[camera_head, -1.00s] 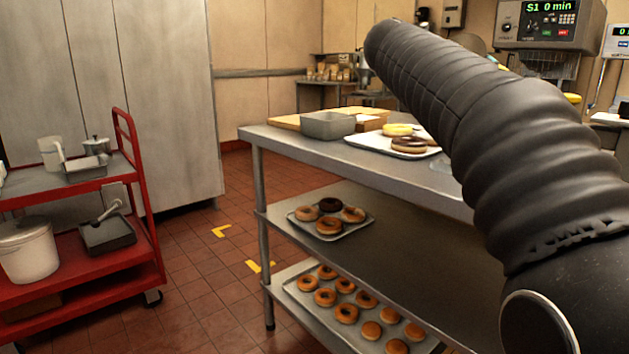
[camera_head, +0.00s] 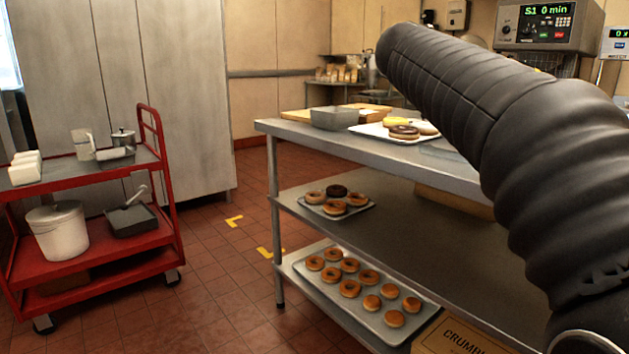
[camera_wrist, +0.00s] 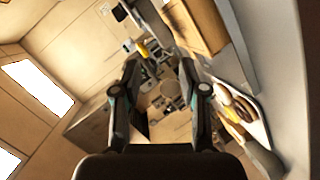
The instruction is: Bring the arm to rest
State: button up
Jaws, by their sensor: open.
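My arm, in a dark ribbed sleeve, reaches in from the right edge of the head view and slants up and to the left, in front of the steel table (camera_head: 340,142). Its end is not seen in that view. In the wrist view my gripper (camera_wrist: 160,68) is open, its two fingers apart with nothing between them. The wrist view is tilted, with walls and ceiling lights at left and the table with donuts at right. The fingers appear clear of the table and its contents.
A tray of donuts (camera_head: 372,131) and a grey bin (camera_head: 334,118) stand on the table top. The shelves below hold an upper donut tray (camera_head: 338,212) and a lower donut tray (camera_head: 325,284). A red cart (camera_head: 100,262) stands at left. The tiled floor (camera_head: 222,265) between is clear.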

jog(key=s+a+f+y, duration=0.4)
jog(key=s+f, duration=0.5)
jog(key=f, duration=0.4)
jog(key=s+a+f+y+b, duration=0.1)
jog(key=s+a+f+y, duration=0.3)
jog(key=s+f, duration=0.5)
jog(key=s+a+f+g+y+b, duration=0.1)
jog(key=s+a+f+y, duration=0.3)
jog(key=f, duration=1.3)
jog(key=s+a, duration=0.2)
jog(key=s, duration=0.2)
jog(key=shift+s+a+f+y, duration=0.35)
jog(key=shift+s+a+y, duration=0.05)
